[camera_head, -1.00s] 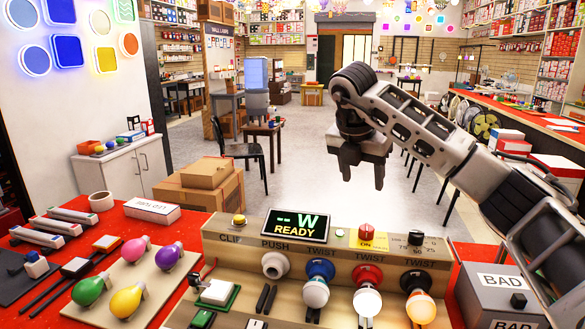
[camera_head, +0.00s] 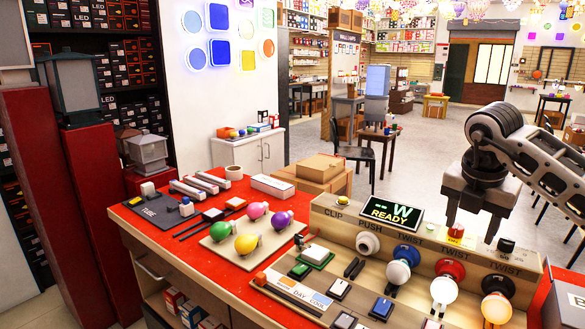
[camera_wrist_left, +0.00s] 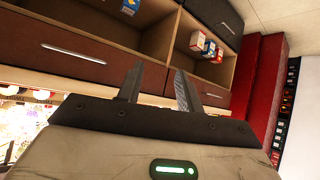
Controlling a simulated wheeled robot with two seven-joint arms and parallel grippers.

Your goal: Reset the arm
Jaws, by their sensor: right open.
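My right gripper (camera_head: 470,218) hangs above the right part of the tester panel in the head view. Its jaws point down, apart and empty. The tester (camera_head: 328,209) has a display reading "-- W READY" and sockets labelled push and twist. White bulbs sit in the twist sockets, such as the one in the blue socket (camera_head: 398,272). My left gripper (camera_wrist_left: 154,85) shows only in the left wrist view. Its two fingers stand apart with nothing between them, facing the drawers and shelves of a wooden cabinet (camera_wrist_left: 100,25).
Coloured bulbs (camera_head: 246,244) lie on a tray on the red tabletop (camera_head: 150,215). Cardboard boxes (camera_head: 322,168) stand behind the table. Lanterns on red pedestals (camera_head: 95,175) stand at the left. The floor beyond the table has open room.

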